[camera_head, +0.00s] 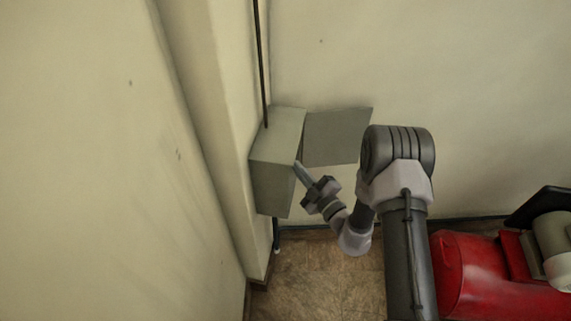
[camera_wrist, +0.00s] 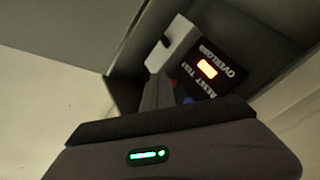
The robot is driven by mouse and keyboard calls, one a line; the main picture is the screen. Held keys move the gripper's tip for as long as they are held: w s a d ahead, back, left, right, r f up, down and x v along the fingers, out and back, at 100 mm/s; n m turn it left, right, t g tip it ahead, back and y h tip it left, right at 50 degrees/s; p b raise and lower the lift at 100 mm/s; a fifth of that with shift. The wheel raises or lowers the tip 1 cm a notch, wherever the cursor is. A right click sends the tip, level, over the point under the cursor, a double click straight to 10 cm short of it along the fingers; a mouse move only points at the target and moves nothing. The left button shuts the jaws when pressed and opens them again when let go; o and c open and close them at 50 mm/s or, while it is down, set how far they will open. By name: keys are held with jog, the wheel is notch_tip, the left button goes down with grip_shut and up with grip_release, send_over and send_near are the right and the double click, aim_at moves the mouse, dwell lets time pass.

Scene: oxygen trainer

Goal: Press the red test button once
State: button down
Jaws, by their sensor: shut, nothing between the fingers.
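The red test button (camera_wrist: 174,83) shows small in the wrist view, partly covered by my shut fingers. It sits by the TEST label on a dark panel (camera_wrist: 222,62) inside the grey box (camera_head: 276,136). A blue button (camera_wrist: 187,100) sits beside it by the RESET label. My gripper (camera_head: 297,167) is shut and empty, its tip at the box's open front edge in the head view. In the wrist view my gripper (camera_wrist: 158,82) points into the box near the red button. I cannot tell whether it touches the button. The head view does not show the panel.
The box's door (camera_head: 337,138) stands open to the right. An orange lamp (camera_wrist: 207,68) glows under the OVERLOAD label. A pale block with a black lever (camera_wrist: 165,41) is next to the panel. A dark pipe (camera_head: 261,60) runs up the wall. A red machine (camera_head: 490,278) stands at lower right.

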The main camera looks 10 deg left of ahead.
jog(key=shift+d, duration=0.1)
jog(key=d, duration=0.5)
jog(key=shift+s, duration=0.1)
dwell(0.7)
